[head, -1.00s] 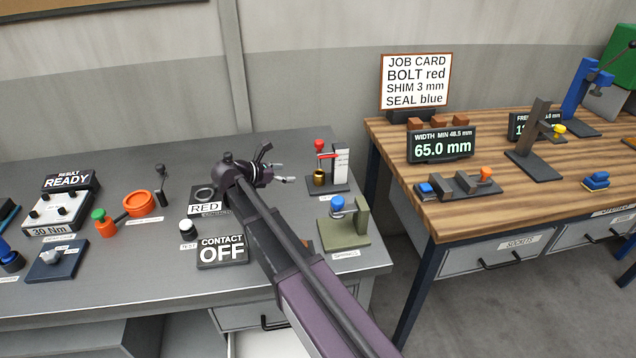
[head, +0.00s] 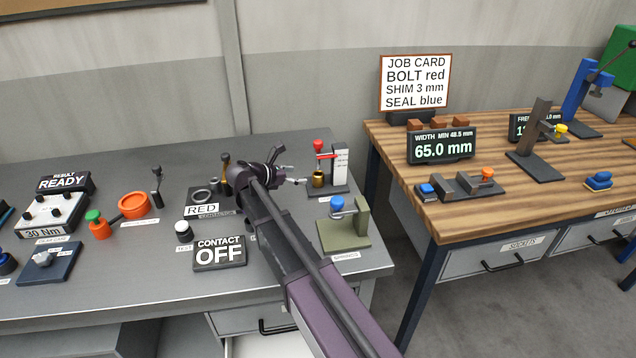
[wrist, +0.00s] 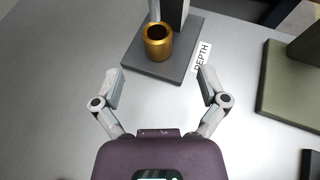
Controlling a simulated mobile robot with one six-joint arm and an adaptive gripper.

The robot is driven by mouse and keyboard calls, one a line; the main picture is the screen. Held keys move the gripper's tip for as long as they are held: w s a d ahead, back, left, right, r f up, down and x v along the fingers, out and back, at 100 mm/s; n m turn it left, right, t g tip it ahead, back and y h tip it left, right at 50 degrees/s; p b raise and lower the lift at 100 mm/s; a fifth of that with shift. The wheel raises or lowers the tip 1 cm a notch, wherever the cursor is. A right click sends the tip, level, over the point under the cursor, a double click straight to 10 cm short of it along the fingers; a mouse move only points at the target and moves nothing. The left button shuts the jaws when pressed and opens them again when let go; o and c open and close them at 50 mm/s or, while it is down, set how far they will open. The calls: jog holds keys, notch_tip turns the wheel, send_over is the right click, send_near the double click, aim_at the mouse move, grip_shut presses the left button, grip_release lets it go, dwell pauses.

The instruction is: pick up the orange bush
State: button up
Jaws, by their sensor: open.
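The bush is a short hollow cylinder of gold-orange metal. It stands upright on the dark base plate of the depth stand, in the head view (head: 319,180) and at the top middle of the wrist view (wrist: 158,48). My gripper (head: 293,170) is just left of the stand in the head view. In the wrist view my gripper (wrist: 158,82) is open and empty, with its two fingers spread on either side of the line to the bush. The bush lies beyond the fingertips, and nothing covers it in the wrist view.
The depth stand (head: 341,165) has an upright behind the bush and a red-knobbed lever above it. A green stand with a blue knob (head: 358,222) is in front and right. The CONTACT OFF display (head: 219,253) is left. Bare bench lies around my gripper in the wrist view.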

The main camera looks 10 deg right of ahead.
aim_at(315, 174)
jog(key=shift+b+x, duration=0.55)
jog(key=shift+x, duration=1.5)
jog(key=shift+w+b+x, duration=0.1)
jog(key=shift+b+x, duration=0.4)
jog(key=shift+x, duration=0.8)
jog(key=shift+w+b+x, duration=0.15)
jog(key=shift+b+x, duration=0.3)
jog(key=shift+x, duration=0.9)
jog(key=shift+r, duration=0.1)
jog(key=shift+a, duration=0.1)
grip_shut()
